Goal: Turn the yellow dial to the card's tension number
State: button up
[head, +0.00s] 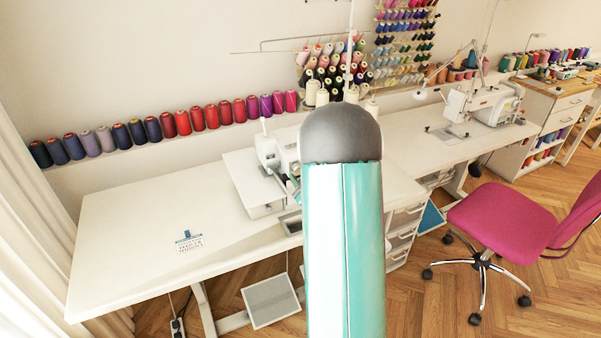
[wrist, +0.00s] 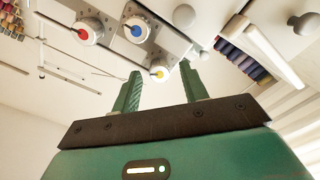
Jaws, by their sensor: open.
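The yellow dial (wrist: 159,72) is a pale knob with a yellow centre and a dark pointer, on the underside of the machine's front in the wrist view. My gripper (wrist: 161,68) is open, its two green fingers on either side of the yellow dial in the picture; I cannot tell whether they touch it. A card (head: 190,242) with a blue top and dark print lies on the white table; its text is too small to read. The sewing machine (head: 268,155) is partly hidden behind my arm in the head view, which hides my gripper too.
A red dial (wrist: 86,32) and a blue dial (wrist: 137,29) sit close to the yellow one. The left part of the white table (head: 130,230) is clear. A pink chair (head: 505,222) stands at the right. Thread spools (head: 168,124) line the back ledge.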

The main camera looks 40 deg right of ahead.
jog(key=v, duration=1.3)
jog(key=shift+s, duration=0.3)
jog(key=shift+a, duration=0.1)
jog(key=w+a+r+m+g, duration=0.2)
jog(key=a+r+g, duration=0.1)
jog(key=a+r, duration=0.3)
jog(key=w+a+r+m+g, duration=0.2)
jog(key=w+a+r+g, duration=0.1)
jog(key=a, duration=0.5)
jog(key=s+a+r+m+g+y, duration=0.1)
jog(key=s+a+r+g+y, duration=0.1)
jog(key=s+a, duration=0.6)
jog(key=s+a+r+g+y, duration=0.2)
jog(key=s+a+g+y, duration=0.1)
jog(key=s+a, duration=0.5)
jog(key=a, duration=0.2)
jog(key=shift+a+r+m+g, duration=0.25)
jog(key=shift+a+m+g, duration=0.15)
jog(key=shift+d, duration=0.15)
